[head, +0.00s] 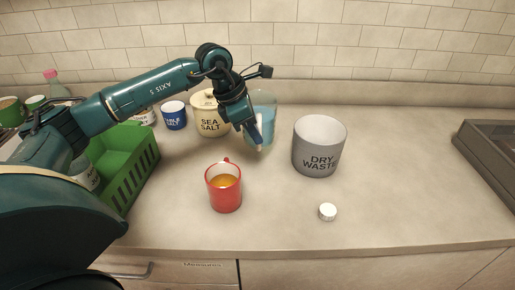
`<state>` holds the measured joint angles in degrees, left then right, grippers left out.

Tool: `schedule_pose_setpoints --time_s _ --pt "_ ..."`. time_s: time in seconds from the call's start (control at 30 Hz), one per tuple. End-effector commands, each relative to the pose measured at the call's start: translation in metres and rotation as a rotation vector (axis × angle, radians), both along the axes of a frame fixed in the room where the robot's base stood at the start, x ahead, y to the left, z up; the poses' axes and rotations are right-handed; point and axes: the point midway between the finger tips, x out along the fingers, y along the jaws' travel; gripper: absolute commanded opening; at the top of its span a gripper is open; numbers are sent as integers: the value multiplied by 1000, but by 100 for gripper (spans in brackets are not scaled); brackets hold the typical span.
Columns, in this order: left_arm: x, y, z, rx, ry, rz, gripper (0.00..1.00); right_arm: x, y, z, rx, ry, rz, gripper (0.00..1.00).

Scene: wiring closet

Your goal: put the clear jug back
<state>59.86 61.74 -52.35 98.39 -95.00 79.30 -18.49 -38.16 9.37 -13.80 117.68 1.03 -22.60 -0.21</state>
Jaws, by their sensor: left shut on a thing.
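The clear jug (265,103) stands upright behind my left gripper, with blue liquid in it. My left gripper (259,142) reaches in from the left and is shut on the jug at its near side. The gripper covers part of the jug, so I cannot tell whether its base touches the counter. My right gripper is not in view.
A red mug (223,188) with orange liquid stands in front. A grey "DRY WASTE" bin (318,148) is right of the jug, with a small white cap (327,212) before it. A "SEA SALT" jar (209,120), blue pot (174,117) and green basket (140,170) are left. A dark tray (485,150) is far right.

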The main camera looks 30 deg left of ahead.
Motion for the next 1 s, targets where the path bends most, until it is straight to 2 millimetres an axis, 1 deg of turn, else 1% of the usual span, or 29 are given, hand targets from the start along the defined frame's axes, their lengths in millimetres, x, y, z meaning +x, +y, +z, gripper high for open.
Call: schedule_pose_setpoints --time_s 0.1,0.17,0.43,0.53,0.73,0.87,0.9,1.0 --pt "1 0 -12 -1 -5 0 0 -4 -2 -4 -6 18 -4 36" --pt "1 0 -16 -1 -5 0 0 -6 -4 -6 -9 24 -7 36" --pt "1 0 -49 -1 -5 -1 0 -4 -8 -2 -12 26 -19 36" --pt "1 0 -54 -2 -7 -2 0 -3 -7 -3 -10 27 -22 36" --pt "1 0 -54 -1 -8 -1 0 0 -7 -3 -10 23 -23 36" --pt "1 0 -58 -2 -7 -2 0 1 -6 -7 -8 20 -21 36" --pt "0 0 -59 -1 -2 -2 14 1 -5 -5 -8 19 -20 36" --pt "0 0 -59 0 -1 -2 22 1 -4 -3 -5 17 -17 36"
